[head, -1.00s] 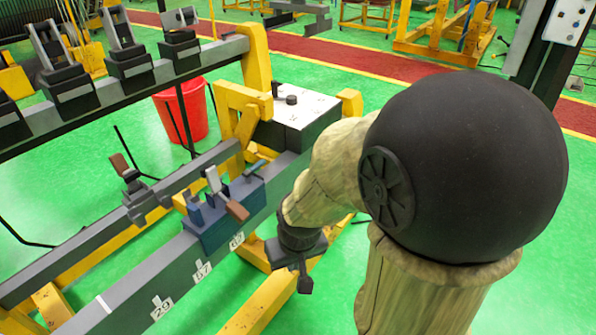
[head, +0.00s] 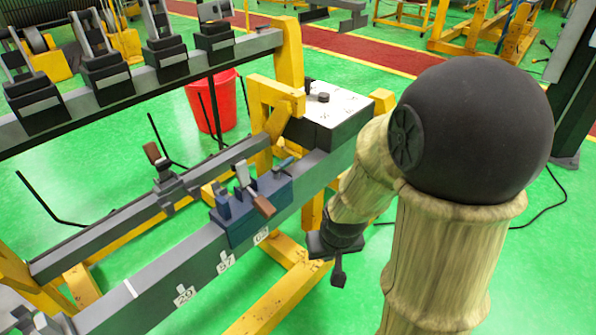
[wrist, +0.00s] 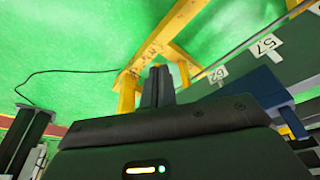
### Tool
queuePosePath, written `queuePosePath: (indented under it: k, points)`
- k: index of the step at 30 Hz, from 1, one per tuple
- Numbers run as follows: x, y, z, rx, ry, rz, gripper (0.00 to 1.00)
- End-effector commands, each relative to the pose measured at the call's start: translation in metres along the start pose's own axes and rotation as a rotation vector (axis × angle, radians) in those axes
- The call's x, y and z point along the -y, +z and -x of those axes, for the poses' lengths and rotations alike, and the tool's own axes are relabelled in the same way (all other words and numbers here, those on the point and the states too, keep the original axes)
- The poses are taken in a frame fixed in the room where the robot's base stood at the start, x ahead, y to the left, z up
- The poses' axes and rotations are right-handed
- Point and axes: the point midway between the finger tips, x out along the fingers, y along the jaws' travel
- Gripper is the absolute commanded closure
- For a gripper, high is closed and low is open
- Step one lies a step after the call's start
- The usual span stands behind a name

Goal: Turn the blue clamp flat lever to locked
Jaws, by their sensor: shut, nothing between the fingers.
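The blue clamp (head: 250,210) sits on the grey beam, near the number labels. Its flat lever, with a brown handle (head: 263,206), tilts down toward the near side of the beam. In the wrist view, a blue part of the clamp (wrist: 262,85) shows at the right. My gripper (head: 338,278) hangs to the right of the clamp, apart from it, beside the near side of the beam and pointing down. It is shut and empty. In the wrist view its dark fingers (wrist: 157,85) are together, pointing at the floor and yellow frame.
The grey beam (head: 160,278) carries white number labels. A second rail behind it has another brown-handled clamp (head: 155,155). A white-topped box (head: 335,108) stands at the beam's far end. A red bucket (head: 212,105) is behind.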

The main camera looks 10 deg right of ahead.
Motion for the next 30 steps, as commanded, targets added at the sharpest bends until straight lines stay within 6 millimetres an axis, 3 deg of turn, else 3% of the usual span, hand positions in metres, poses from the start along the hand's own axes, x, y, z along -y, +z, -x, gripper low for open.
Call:
queuePosePath:
  k: [4, 9, 16, 20, 24, 30]
  points:
    - [-0.007, -0.014, -0.033, -0.037, -0.045, -0.048, 1.00]
    - [-0.002, -0.026, -0.066, -0.106, -0.159, -0.126, 1.00]
    - [0.019, -0.044, -0.092, -0.229, -0.394, -0.305, 1.00]
    - [0.030, -0.059, -0.091, -0.320, -0.553, -0.453, 1.00]
    - [0.033, -0.080, -0.078, -0.440, -0.734, -0.648, 1.00]
    - [0.012, -0.112, -0.042, -0.647, -0.991, -0.961, 1.00]
